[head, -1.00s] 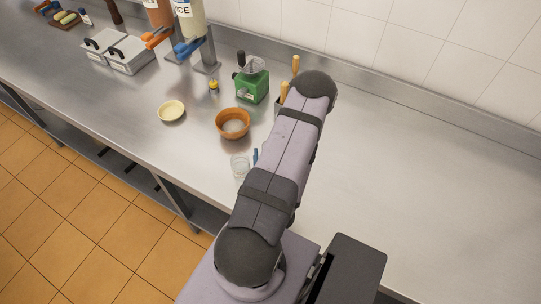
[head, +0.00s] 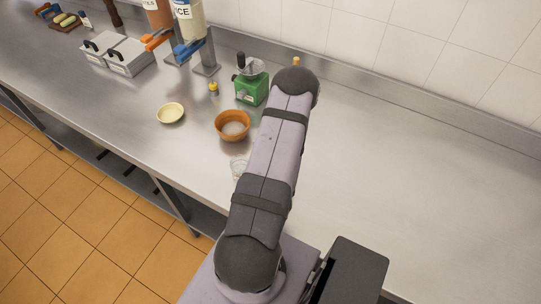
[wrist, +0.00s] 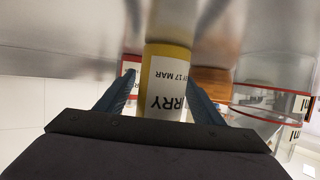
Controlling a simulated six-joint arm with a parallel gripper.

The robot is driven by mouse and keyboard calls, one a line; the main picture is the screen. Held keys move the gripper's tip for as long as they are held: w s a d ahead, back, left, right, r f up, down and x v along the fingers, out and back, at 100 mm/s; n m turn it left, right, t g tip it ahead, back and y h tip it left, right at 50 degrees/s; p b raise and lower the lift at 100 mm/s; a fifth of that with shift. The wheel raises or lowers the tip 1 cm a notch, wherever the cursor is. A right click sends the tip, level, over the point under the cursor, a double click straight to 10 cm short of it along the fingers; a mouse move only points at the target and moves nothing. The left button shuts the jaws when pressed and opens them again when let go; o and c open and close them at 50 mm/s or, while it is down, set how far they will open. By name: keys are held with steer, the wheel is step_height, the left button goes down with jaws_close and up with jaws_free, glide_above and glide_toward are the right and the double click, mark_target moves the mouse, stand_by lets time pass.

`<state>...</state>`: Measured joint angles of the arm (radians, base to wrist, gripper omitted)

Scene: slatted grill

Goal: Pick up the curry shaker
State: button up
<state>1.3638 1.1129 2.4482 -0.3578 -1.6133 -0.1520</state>
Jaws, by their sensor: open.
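The curry shaker (wrist: 168,80) shows in the wrist view as an upright-sided cylinder with a yellow band and a white label whose lettering appears upside down. My gripper (wrist: 162,92) is open in the wrist view, with one blue finger on each side of the shaker. Whether either finger touches it, I cannot tell. In the head view my arm hides the gripper, and I cannot make out the curry shaker there.
In the head view, an orange-brown bowl (head: 232,126), a green machine (head: 251,89), a pale bowl (head: 171,113) and a small yellow item (head: 213,89) stand left of my arm. The right counter is clear.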

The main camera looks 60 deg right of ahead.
steer(key=c, duration=1.2)
steer(key=shift+r, duration=0.1)
steer(key=shift+r, duration=0.7)
step_height(320, 180, up, 8)
steer(key=p, duration=0.5)
steer(key=shift+r, duration=0.2)
steer(key=shift+r+p, duration=0.1)
steer(key=shift+p, duration=0.2)
